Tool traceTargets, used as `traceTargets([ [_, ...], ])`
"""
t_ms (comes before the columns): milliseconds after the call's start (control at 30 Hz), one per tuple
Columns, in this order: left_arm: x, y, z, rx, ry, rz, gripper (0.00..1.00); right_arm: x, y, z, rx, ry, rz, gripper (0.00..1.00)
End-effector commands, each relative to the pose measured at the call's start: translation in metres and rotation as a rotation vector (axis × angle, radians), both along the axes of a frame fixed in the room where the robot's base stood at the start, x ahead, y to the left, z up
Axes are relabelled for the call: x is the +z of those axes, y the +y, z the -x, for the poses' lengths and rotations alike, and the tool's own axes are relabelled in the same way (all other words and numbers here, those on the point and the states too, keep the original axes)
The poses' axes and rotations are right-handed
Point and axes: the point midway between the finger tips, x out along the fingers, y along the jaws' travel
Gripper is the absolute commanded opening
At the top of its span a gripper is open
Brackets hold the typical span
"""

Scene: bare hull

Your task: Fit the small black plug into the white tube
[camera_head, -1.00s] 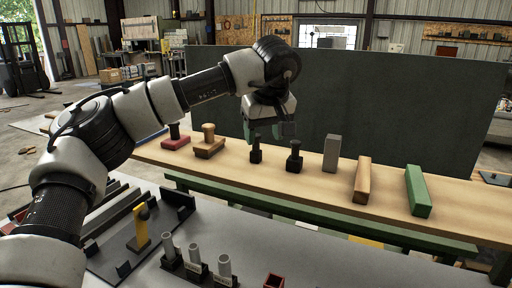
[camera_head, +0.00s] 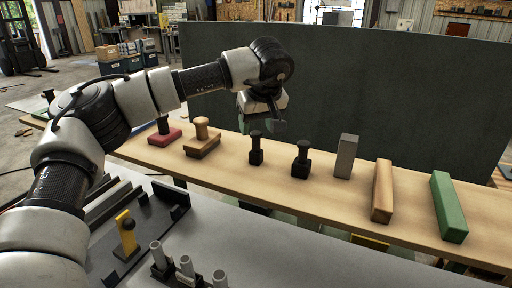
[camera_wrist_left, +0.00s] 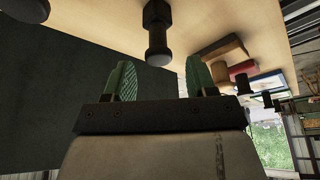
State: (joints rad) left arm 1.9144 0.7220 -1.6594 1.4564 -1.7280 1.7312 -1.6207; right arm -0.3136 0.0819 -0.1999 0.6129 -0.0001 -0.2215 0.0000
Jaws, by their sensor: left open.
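Two black plugs stand upright on the wooden bench: a smaller one (camera_head: 256,148) and a thicker one (camera_head: 301,159) to its right. My left gripper (camera_head: 260,123) is open and empty, just above and behind the smaller plug in the head view. In the left wrist view a black plug (camera_wrist_left: 157,30), which looks like the smaller one, stands beyond the gap between the green fingertips (camera_wrist_left: 160,78), apart from them. Several white tubes stand in a dark holder at the bottom of the head view, among them a left one (camera_head: 157,254) and a right one (camera_head: 219,279). My right gripper is not in view.
On the bench (camera_head: 335,198) stand a red-based stamp (camera_head: 164,135), a wooden stamp (camera_head: 201,142), a grey block (camera_head: 346,157), a wooden block (camera_head: 382,192) and a green block (camera_head: 449,208). A dark panel (camera_head: 400,100) rises behind. A yellow piece (camera_head: 126,232) stands left of the tubes.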

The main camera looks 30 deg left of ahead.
Motion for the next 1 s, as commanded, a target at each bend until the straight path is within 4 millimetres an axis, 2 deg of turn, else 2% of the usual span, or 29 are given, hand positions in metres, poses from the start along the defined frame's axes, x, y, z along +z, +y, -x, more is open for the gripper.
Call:
traceTargets([
  [267, -0.029, 0.008, -0.006, -0.001, 0.004, -0.001, 0.57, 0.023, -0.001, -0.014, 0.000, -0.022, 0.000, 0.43],
  [400, -0.046, 0.013, -0.010, 0.002, 0.002, 0.001, 0.57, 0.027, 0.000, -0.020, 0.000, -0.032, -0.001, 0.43],
  [667, -0.051, 0.014, -0.012, 0.001, -0.001, 0.001, 0.57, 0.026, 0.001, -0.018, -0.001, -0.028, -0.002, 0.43],
  [700, -0.051, 0.014, -0.012, 0.001, 0.000, 0.000, 0.55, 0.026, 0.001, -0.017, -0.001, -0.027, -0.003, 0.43],
  [900, -0.051, 0.014, -0.012, 0.000, 0.000, 0.000, 0.24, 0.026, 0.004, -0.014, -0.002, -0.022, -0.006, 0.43],
  [967, -0.051, 0.014, -0.012, 0.000, -0.001, 0.001, 0.21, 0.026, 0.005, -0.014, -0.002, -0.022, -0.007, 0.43],
  [1000, -0.051, 0.014, -0.012, 0.000, -0.001, 0.001, 0.15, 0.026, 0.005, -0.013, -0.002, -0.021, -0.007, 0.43],
])
